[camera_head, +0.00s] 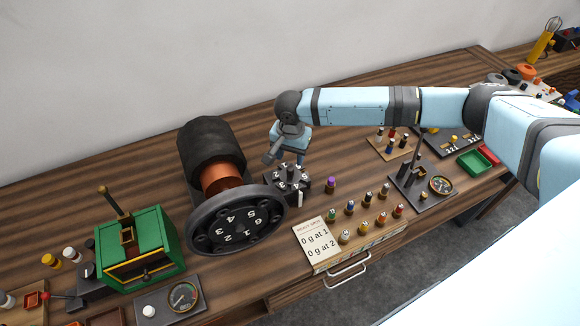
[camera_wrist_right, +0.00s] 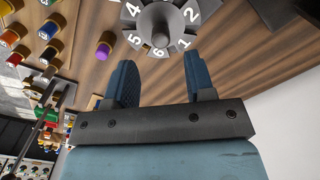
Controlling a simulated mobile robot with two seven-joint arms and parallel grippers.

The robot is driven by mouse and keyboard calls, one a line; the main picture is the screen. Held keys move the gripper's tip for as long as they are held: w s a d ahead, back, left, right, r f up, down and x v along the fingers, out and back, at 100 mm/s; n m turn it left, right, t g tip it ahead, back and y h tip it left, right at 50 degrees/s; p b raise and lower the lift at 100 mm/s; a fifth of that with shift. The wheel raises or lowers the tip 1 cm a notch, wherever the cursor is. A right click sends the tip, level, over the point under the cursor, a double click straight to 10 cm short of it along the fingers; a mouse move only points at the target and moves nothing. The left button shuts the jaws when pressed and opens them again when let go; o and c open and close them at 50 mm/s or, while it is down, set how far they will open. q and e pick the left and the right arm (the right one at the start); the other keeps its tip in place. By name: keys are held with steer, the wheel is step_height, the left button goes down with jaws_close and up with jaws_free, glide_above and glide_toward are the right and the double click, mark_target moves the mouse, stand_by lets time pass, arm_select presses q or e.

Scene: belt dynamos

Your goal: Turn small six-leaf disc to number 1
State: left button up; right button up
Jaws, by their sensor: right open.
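The small six-leaf disc (camera_head: 290,178) is dark, with white numbers on its leaves, and sits on a dark base behind the note card. A small white mark (camera_head: 299,199) stands at its front edge. In the right wrist view the disc (camera_wrist_right: 178,40) shows at the top, with a grey round knob (camera_wrist_right: 160,22) at its middle; numbers 1, 2, 4, 5 and 6 are readable. My right gripper (camera_head: 289,158) is over the disc, fingers pointing down. In its wrist view the fingers (camera_wrist_right: 159,62) are apart with nothing between them. The left gripper is out of view.
A large numbered wheel (camera_head: 237,219) on a copper and black drum (camera_head: 211,147) stands close left of the disc. A purple-topped peg (camera_head: 330,184) and several coloured pegs stand right. A note card (camera_head: 316,242) lies in front. A green box (camera_head: 140,247) is farther left.

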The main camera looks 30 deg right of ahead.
mark_target(290, 168)
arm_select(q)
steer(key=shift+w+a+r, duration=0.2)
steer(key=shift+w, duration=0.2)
arm_select(e)
step_height(290, 168, down, 6)
steer(key=shift+r, duration=0.1)
jaws_close()
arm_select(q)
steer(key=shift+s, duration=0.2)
arm_select(e)
steer(key=shift+n, duration=0.3)
